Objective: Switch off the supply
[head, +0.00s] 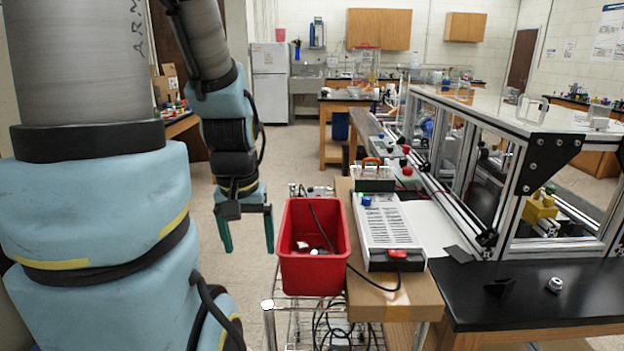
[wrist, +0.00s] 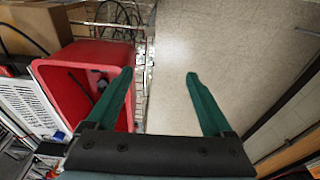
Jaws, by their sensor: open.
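The supply (head: 388,231) is a white box with a slotted top, lying on a cardboard box on the wire cart. A red rocker switch (head: 397,254) sits at its near end, and a dark cable runs from there. In the wrist view my gripper (wrist: 161,75) is open and empty above the floor.
A red bin (head: 315,273) with small items and a cable stands between my gripper and the supply. The cardboard box (head: 400,302) is under the supply. An aluminium extrusion frame (head: 520,175) stands on a black bench to the right. Floor left of the cart is clear.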

